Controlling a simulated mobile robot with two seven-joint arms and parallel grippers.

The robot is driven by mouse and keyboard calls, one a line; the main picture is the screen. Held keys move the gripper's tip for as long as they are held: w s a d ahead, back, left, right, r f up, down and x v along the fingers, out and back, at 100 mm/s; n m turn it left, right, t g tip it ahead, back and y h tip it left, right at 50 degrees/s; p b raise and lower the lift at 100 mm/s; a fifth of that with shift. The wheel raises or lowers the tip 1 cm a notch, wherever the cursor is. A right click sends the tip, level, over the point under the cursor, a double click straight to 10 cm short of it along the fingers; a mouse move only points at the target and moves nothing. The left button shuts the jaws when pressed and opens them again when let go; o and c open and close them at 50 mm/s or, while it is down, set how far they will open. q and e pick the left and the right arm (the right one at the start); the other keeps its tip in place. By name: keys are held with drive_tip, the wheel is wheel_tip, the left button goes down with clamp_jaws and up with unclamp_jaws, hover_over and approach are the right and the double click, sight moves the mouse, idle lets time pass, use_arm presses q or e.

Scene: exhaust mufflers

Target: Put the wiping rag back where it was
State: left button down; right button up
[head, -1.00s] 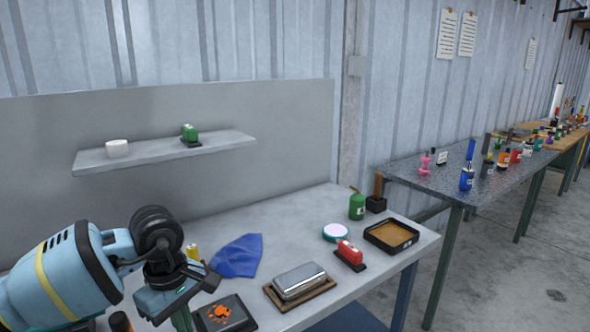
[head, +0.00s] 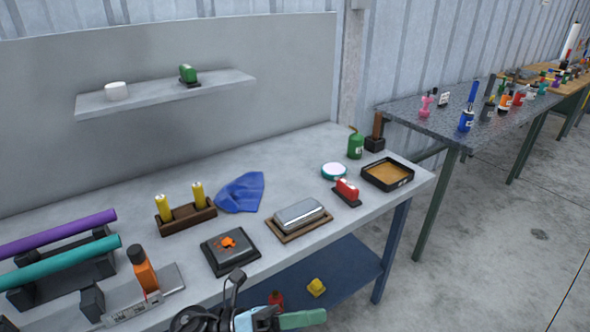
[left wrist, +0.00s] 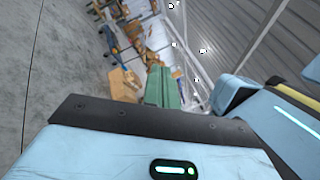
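A blue wiping rag (head: 240,192) lies loosely spread on the grey workbench in the head view, just right of a dark holder with two yellow cylinders. My left gripper (head: 302,319) is at the bottom of the head view, in front of the bench's front edge and well apart from the rag. Its green fingers also show in the left wrist view (left wrist: 164,88), close together with nothing visible between them. My right gripper is not in view.
On the workbench (head: 130,218) are the yellow-cylinder holder (head: 187,217), a black tray with an orange patch (head: 229,247), a silver case (head: 299,213), a red object (head: 346,191) and a brown-filled tray (head: 388,174). A wall shelf (head: 150,98) hangs behind. A blue lower shelf (head: 345,264) is below.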

use_arm(q)
drive_tip(key=s+a+f+n+t+y+p, duration=0.1)
drive_tip(key=a+f+n+t+y, duration=0.55)
drive_tip(key=n, duration=0.85)
drive_tip(key=s+a+f+n+t+y+p, duration=0.1)
drive_tip(key=a+f+n+t+y, duration=0.6)
drive_tip(key=n, duration=0.8)
drive_tip(key=s+a+f+n+g+y, duration=0.2)
drive_tip(key=s+a+f+n, duration=0.2)
drive_tip(key=s+f, duration=0.3)
drive_tip(key=s+a+f+n+g+y, duration=0.3)
drive_tip(key=s+a+f+n, duration=0.2)
drive_tip(key=s, duration=0.7)
drive_tip(key=shift+f+n+g+p, duration=0.35)
drive_tip(key=shift+f+n, duration=0.5)
drive_tip(key=shift+n, duration=0.05)
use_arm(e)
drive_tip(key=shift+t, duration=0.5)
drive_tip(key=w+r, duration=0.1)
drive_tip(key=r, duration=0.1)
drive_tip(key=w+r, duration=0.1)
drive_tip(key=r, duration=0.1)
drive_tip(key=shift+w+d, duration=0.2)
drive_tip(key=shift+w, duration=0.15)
